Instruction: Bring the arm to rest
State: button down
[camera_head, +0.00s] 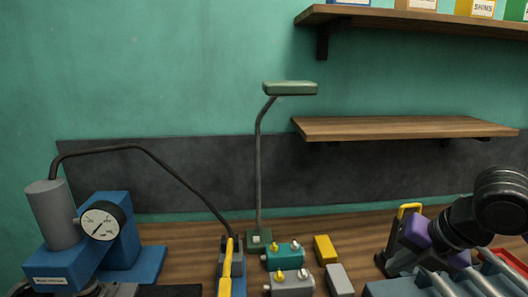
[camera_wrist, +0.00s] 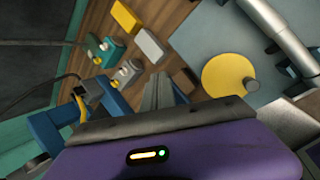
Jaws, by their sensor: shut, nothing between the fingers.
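My arm reaches in from the right in the head view, its dark links bending down to my purple-bodied gripper (camera_head: 383,262). The gripper points down and to the left, low over the right part of the workbench (camera_head: 190,232). In the wrist view the purple body fills the bottom, and the grey fingers (camera_wrist: 158,92) are together with nothing between them. What lies directly beneath the fingertips is partly hidden.
A blue press with a gauge (camera_head: 102,222) stands at left, and a green lamp (camera_head: 290,88) at centre. Teal (camera_head: 284,256) and grey (camera_head: 290,283) valve blocks, a yellow block (camera_head: 325,249) and a grey block (camera_head: 340,279) lie left of my gripper. A shelf (camera_head: 400,127) hangs above.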

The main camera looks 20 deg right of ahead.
jog(key=w+a+r+m+t+y, duration=0.4)
jog(key=w+a+r+m+t, duration=0.2)
jog(key=w+a+r+t, duration=0.45)
notch_tip(320, 180, up, 13)
jog(key=s+m+t+h, duration=0.2)
jog(key=m+t, duration=0.5)
jog(key=m, duration=0.5)
jog(key=s+a+f+m+g+h, duration=0.2)
jog(key=s+f+m+h, duration=1)
jog(key=f+m, duration=0.45)
jog(key=s+a+f+n+g+y, duration=0.3)
jog(key=s+f, duration=0.6)
jog(key=s, duration=0.3)
jog(key=s+a+f+n+g+y, duration=0.3)
jog(key=s+a+f+n+y, duration=0.2)
jog(key=s+f, duration=0.5)
jog(key=shift+s+a+y, duration=0.7)
jog(key=shift+s+a, duration=0.05)
jog(key=shift+s, duration=0.4)
